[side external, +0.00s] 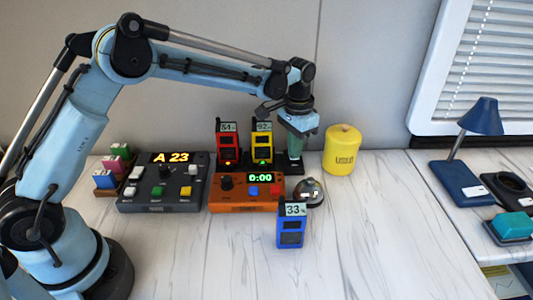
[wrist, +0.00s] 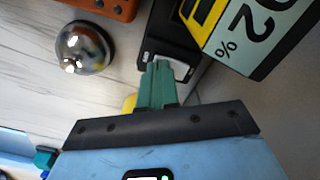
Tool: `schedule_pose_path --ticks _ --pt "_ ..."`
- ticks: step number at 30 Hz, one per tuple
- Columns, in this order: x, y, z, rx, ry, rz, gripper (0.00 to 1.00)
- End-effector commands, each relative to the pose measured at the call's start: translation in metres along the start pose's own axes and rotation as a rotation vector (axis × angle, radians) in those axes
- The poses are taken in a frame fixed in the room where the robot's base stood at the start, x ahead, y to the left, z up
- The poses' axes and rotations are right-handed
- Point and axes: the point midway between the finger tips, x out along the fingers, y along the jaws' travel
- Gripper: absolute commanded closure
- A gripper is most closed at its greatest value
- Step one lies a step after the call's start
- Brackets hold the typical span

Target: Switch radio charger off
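The radio charger (side external: 296,167) is a black base at the back of the table. A red radio (side external: 228,148) reading 51 and a yellow radio (side external: 262,148) reading 92 stand in it. My gripper (side external: 297,155) points down over the charger's right end. In the wrist view, its green fingers (wrist: 158,66) are together, with nothing seen between them. Their tips overlap the end of the black charger (wrist: 166,32), beside a pale patch; I cannot tell if they touch. The switch and its position are not clear, partly hidden by the fingers.
A blue radio (side external: 291,228) reading 33 stands in front. A silver bell (side external: 309,191), an orange timer box (side external: 226,202) and a grey console (side external: 158,187) are nearby. A yellow canister (side external: 342,150) stands just right of my gripper.

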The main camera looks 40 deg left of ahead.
Motion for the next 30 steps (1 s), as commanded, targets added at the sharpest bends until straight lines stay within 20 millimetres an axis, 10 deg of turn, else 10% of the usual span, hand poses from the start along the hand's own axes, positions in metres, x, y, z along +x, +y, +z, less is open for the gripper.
schedule_pose_path --ticks 30 --pt "-0.044 0.000 0.000 0.000 0.001 0.000 1.00"
